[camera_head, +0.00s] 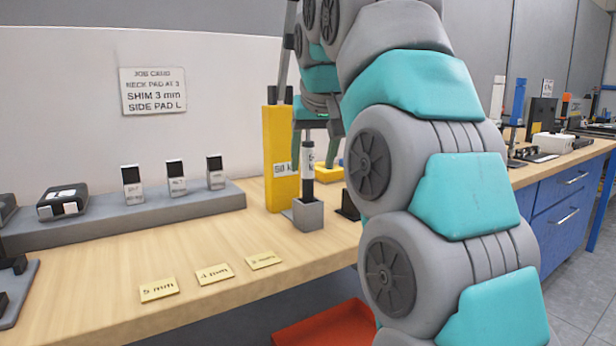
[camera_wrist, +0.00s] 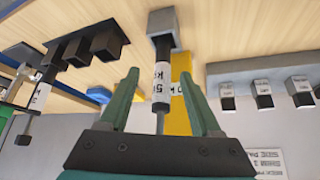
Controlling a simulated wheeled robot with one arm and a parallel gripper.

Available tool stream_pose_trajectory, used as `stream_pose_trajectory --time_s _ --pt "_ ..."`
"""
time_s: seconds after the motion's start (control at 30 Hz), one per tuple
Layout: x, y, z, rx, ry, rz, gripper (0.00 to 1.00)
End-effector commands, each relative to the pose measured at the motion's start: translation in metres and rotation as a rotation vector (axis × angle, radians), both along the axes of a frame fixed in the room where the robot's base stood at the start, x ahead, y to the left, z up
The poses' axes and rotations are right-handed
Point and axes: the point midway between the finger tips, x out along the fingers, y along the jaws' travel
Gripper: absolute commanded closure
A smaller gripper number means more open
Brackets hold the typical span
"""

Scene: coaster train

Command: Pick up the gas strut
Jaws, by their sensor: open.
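The gas strut (camera_head: 308,168) stands upright in a small grey block (camera_head: 308,215) on the bench, with a dark body, white label and thin rod on top. In the wrist view the strut (camera_wrist: 161,78) runs between the fingers, its base in the grey block (camera_wrist: 163,20). My gripper (camera_head: 311,148) points down around the strut's upper part, its two green fingers apart. In the wrist view my gripper (camera_wrist: 159,74) is open, with a gap on both sides of the strut. The label is partly readable.
A yellow block (camera_head: 281,160) stands close behind the strut. In the wrist view, another strut (camera_wrist: 40,97) and a black holder (camera_wrist: 85,45) are at left. Three small devices stand on a grey shelf (camera_head: 140,217). Thickness cards (camera_head: 214,273) lie in front; a red bin (camera_head: 330,326) is below.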

Motion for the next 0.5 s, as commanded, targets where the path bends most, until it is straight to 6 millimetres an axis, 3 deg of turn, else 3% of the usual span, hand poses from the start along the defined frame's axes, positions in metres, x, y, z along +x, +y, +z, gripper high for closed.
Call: stream_pose_trajectory --time_s 0.5 --pt "0.012 0.006 -0.023 -0.004 0.004 0.003 0.35"
